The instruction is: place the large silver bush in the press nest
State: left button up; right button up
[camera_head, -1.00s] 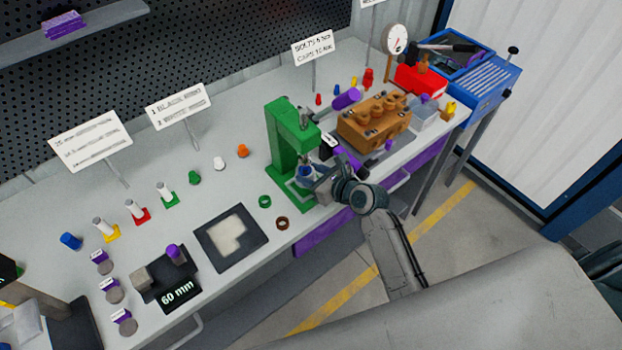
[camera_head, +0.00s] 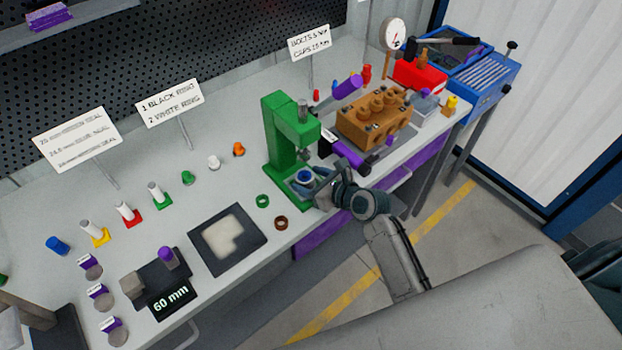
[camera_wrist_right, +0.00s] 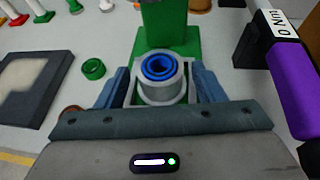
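The large silver bush (camera_wrist_right: 161,78), with blue rings inside its bore, stands upright in the nest at the base of the green press (camera_wrist_right: 171,30). In the head view the bush (camera_head: 304,177) shows under the ram of the green press (camera_head: 286,140). My right gripper (camera_wrist_right: 163,92) is open, with one finger on each side of the bush and a small gap showing beside it. In the head view the right gripper (camera_head: 318,187) reaches in from the front right. The lower part of the bush and the nest are partly hidden.
A green ring (camera_head: 263,200) and a brown ring (camera_head: 281,223) lie left of the press. A dark tray (camera_head: 204,262) lies farther left. A purple-handled tool (camera_head: 349,154) and a brown pump block (camera_head: 374,117) are right of the press.

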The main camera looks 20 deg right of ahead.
jog(key=shift+r, duration=0.15)
jog(key=b+v, duration=0.1)
jog(key=v, duration=1.1)
